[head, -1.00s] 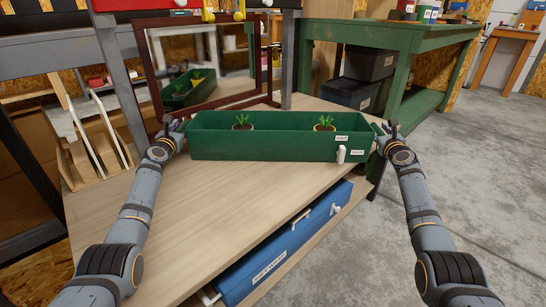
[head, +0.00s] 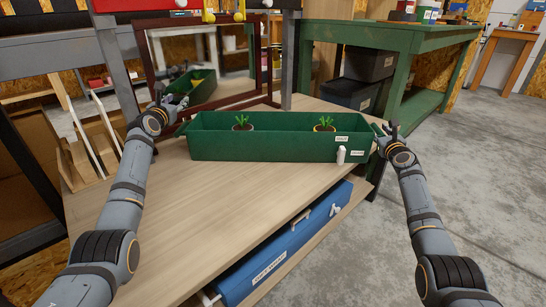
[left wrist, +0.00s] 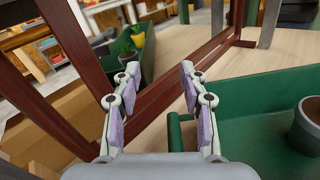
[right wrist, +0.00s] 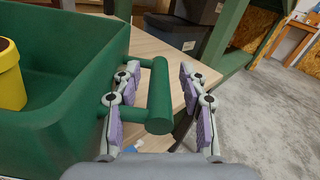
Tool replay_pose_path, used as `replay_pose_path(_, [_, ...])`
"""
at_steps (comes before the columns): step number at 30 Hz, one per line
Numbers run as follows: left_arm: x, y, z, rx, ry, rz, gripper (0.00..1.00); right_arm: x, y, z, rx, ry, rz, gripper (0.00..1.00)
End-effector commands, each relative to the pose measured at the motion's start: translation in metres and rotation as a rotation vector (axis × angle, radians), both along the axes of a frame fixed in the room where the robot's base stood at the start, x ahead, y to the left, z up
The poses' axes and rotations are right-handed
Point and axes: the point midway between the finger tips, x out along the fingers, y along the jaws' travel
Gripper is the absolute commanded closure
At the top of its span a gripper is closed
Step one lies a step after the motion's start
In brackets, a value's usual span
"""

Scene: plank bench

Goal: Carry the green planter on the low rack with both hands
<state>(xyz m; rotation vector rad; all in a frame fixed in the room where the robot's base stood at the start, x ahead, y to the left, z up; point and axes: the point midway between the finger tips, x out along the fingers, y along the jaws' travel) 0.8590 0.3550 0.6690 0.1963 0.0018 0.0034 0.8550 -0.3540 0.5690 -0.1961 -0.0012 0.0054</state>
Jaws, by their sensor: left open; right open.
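The long green planter (head: 260,148) stands level on the light wooden rack top (head: 190,220), with two small potted plants inside. My left gripper (head: 168,100) is open and empty, raised above and left of the planter's left end. My right gripper (head: 388,133) is open at the planter's right end. In the right wrist view the right handle (right wrist: 159,95) lies between the open right fingers (right wrist: 158,105).
A dark red framed mirror (head: 139,60) stands just behind the left end. A small white bottle (head: 341,155) stands in front of the planter. Upright boards (head: 95,140) lean at the left. A blue toolbox (head: 285,250) sits on the lower shelf.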

Motion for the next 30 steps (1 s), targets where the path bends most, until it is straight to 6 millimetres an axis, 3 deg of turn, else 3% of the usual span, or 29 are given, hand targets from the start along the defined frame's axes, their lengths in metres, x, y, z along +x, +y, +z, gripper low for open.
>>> replay_pose_path(5, [0.0,0.0,0.0,0.0,0.0,0.0,0.57,-0.019,0.0,-0.002,-0.006,-0.001,0.002,0.57])
replay_pose_path(19, [0.0,0.0,0.0,0.0,0.0,0.0,0.57,-0.103,-0.002,-0.002,-0.006,0.002,-0.004,0.57])
replay_pose_path(24, [0.0,0.0,0.0,0.0,0.0,0.0,0.57,-0.116,-0.001,-0.001,-0.003,0.003,-0.003,0.57])
replay_pose_path(30, [0.0,0.0,0.0,0.0,0.0,0.0,0.57,-0.117,0.0,0.0,0.0,0.002,-0.002,0.57])
